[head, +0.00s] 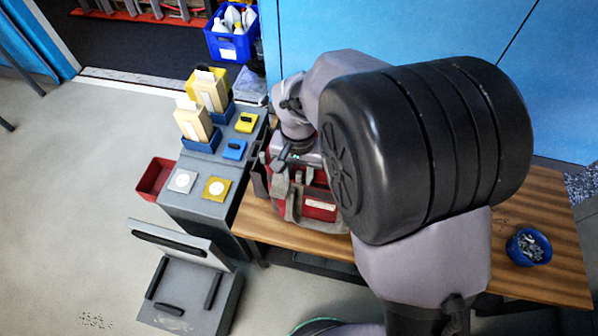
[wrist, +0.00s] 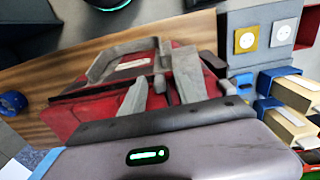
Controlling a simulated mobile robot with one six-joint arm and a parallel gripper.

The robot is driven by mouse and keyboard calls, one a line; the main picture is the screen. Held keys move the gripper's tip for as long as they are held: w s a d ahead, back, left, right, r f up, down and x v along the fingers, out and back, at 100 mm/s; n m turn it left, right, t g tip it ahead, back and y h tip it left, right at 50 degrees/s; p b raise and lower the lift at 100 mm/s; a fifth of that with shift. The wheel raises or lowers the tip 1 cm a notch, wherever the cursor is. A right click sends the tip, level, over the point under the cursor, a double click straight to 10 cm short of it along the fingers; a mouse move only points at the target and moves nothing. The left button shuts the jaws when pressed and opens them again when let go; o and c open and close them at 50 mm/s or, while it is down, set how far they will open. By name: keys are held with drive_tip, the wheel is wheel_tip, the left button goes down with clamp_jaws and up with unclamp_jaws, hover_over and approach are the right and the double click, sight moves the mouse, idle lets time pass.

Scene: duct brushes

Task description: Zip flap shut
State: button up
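A red and dark tool bag (head: 318,208) with grey straps stands on the wooden bench, partly behind my arm in the head view. In the wrist view the red bag (wrist: 82,118) lies right in front of my gripper, with a grey strap (wrist: 105,62) looping over its top. My gripper (wrist: 160,90) is over the bag, its two grey fingers apart. A small grey piece shows between them; I cannot tell whether it is strap or zip pull, or whether the fingers touch it. I cannot make out the flap's edge or zip.
The wooden bench (head: 545,215) carries a blue bowl (head: 528,246) of small parts at right. Blue panels (head: 410,38) stand behind.

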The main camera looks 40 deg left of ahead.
sight(299, 174)
wheel_tip(299, 174, up, 18)
drive_tip(key=p, duration=0.6)
drive_tip(key=shift+f, duration=0.25)
drive_tip(key=w+d+r+m+t+y+b, duration=0.1)
drive_tip(key=w+d+r+m+b, duration=0.2)
drive_tip(key=d, duration=0.7)
drive_tip(key=w+d+r+m+t+y+b, duration=0.15)
drive_tip(key=w+d+r, duration=0.25)
drive_tip(key=d, duration=0.7)
drive_tip(key=s+d+f+m+t+b, duration=0.1)
drive_tip(key=s+d+m, duration=0.2)
drive_tip(key=d, duration=0.6)
drive_tip(key=s+d+f+m+t+b, duration=0.1)
drive_tip(key=s+d+m+t, duration=0.1)
drive_tip(key=d, duration=0.7)
drive_tip(key=s+m, duration=0.1)
drive_tip(key=s, duration=0.1)
drive_tip(key=shift+s+f, duration=0.35)
drive_tip(key=shift+f, duration=0.05)
